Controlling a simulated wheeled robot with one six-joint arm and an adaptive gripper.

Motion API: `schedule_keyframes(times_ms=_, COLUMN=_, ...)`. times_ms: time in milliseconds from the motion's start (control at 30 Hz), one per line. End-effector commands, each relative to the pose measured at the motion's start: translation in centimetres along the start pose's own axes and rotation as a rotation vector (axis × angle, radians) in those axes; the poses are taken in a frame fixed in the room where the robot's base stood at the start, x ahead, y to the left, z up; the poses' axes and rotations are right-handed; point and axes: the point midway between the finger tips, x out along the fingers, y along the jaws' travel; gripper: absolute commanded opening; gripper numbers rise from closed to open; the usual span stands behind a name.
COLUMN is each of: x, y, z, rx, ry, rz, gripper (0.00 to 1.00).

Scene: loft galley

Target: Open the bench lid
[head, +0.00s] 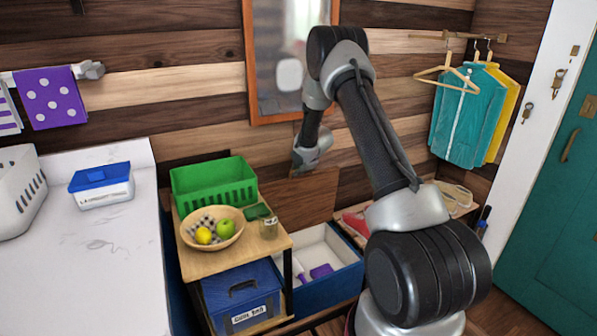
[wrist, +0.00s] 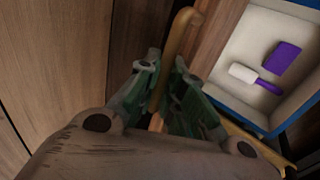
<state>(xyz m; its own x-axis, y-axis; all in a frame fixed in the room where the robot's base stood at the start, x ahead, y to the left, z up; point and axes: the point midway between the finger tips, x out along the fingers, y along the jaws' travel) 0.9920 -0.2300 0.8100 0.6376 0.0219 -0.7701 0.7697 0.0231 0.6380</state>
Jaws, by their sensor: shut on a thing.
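The bench lid (head: 300,197) is a brown wooden panel, raised and standing steeply near the plank wall in the head view. The bench box (head: 347,262) below it is open, blue outside and pale inside. My gripper (wrist: 162,72) is shut on the brass-coloured bar handle (wrist: 182,38) in the wrist view. In the head view my gripper is at the lid's upper edge, and its fingertips and the handle are hard to make out there. The lid's exact angle is hard to tell.
A purple brush-like thing (wrist: 281,62) and a white-and-purple tool (wrist: 250,78) lie in the box. A small table left of it holds a green basket (head: 213,183) and a fruit bowl (head: 190,236). Shoes (head: 457,194) sit at the right.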

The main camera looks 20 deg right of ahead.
Motion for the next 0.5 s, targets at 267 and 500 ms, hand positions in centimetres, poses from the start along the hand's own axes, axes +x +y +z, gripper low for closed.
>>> schedule_keyframes(times_ms=267, x=-0.03, y=0.09, z=0.03, rx=0.002, ry=0.000, rz=0.002, gripper=0.32)
schedule_keyframes(times_ms=500, x=-0.12, y=-0.01, z=0.01, rx=0.001, ry=0.000, rz=0.000, gripper=0.32)
